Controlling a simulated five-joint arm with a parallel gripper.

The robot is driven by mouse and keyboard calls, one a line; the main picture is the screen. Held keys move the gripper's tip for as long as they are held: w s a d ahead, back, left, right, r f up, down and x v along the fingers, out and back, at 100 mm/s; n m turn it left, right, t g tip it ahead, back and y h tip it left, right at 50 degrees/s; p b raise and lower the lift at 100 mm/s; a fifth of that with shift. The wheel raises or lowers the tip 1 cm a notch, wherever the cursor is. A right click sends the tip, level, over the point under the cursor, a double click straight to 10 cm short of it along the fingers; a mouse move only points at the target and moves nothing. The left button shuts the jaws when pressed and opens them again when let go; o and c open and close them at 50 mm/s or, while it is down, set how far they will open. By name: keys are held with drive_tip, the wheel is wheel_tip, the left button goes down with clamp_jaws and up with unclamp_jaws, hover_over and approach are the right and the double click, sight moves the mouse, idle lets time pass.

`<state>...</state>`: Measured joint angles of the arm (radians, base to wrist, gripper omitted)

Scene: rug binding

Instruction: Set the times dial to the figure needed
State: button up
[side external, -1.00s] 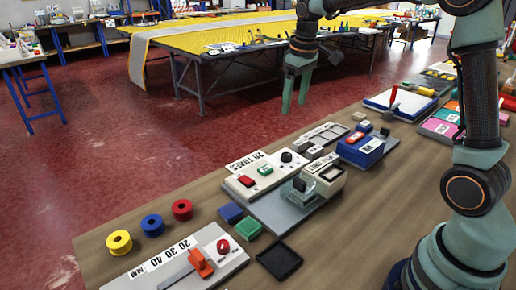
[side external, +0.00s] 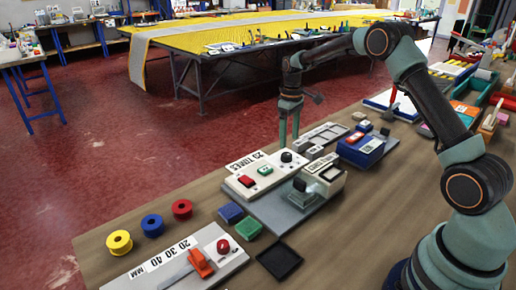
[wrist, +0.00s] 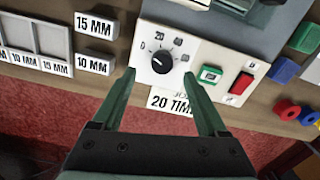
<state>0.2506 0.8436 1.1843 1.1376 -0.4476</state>
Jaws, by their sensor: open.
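The times dial (wrist: 162,62) is a black round knob on a white panel (wrist: 209,59), with small figures around it. Its pale pointer mark seems to lie on the knob's left side, towards the 0, but is too small to read surely. A card reading "20 TIMES" (wrist: 171,102) stands at the panel's edge. In the side view the dial (side external: 287,157) is at the panel's far right end. My gripper (side external: 289,141) is open, pointing down just above it. In the wrist view my gripper (wrist: 159,73) has its fingertips on either side of the knob, holding nothing.
A green button (wrist: 210,74) and a red switch (wrist: 241,83) share the panel. A grey machine (side external: 315,185) stands in front, with a blue box (side external: 365,147) to the right. A sectioned tray (side external: 325,133) with MM tags is close by. Coloured rings lie left.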

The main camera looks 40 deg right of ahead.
sight(288, 154)
wheel_tip(288, 154, down, 6)
drive_tip(key=shift+a+r, duration=0.15)
drive_tip(key=shift+c, duration=0.3)
clamp_jaws()
drive_tip(key=shift+m, duration=0.3)
drive_tip(key=m, duration=0.3)
drive_tip(key=shift+m, duration=2.6)
drive_tip(key=shift+t, duration=0.3)
drive_tip(key=shift+r, duration=0.1)
